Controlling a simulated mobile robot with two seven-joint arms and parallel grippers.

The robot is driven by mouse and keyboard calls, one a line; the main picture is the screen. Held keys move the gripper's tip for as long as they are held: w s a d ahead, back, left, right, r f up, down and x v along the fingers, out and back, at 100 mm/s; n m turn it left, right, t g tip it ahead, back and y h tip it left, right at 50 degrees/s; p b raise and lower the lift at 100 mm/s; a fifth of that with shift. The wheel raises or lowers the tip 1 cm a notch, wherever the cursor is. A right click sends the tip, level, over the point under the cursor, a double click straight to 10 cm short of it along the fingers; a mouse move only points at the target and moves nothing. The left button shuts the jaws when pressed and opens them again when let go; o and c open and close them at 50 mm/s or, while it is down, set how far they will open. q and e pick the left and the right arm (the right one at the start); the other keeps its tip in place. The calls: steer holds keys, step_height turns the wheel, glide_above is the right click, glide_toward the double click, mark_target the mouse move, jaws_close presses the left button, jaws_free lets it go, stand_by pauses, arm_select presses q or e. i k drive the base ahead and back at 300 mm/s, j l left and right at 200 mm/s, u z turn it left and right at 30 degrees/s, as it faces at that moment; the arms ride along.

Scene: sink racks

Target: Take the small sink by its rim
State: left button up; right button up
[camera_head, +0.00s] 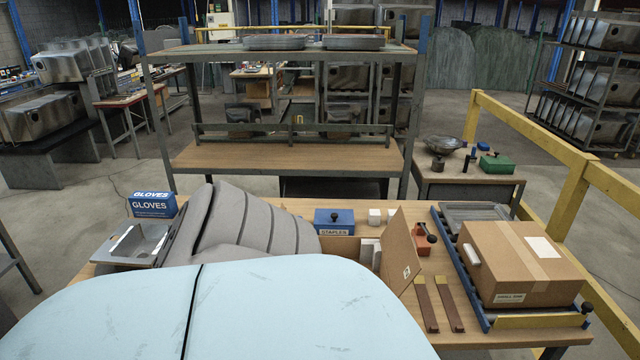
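A small steel sink (113,250) with a flat rim and a square basin lies at the left end of the wooden work table (300,207). Its rim and part of the bowl show; a grey ribbed form (262,225) hides its right side. No gripper shows in the head view, so I cannot see either one relative to the sink.
A blue gloves box (152,205) stands behind the sink. A blue staples box (334,221) and an upright cardboard panel (398,250) are mid-table. A taped carton (520,262) sits on a blue-edged roller tray at right. A shelf rack (285,157) stands behind the table.

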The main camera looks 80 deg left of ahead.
mark_target(137, 237)
steer(key=u, duration=3.55)
steer(key=j+u, duration=0.15)
steer(key=i+j+z, duration=0.1)
steer(key=i+j, duration=0.2)
steer(key=j, duration=0.15)
steer(key=i+j+z, duration=0.15)
steer(key=i+j, duration=0.15)
steer(key=j, duration=0.15)
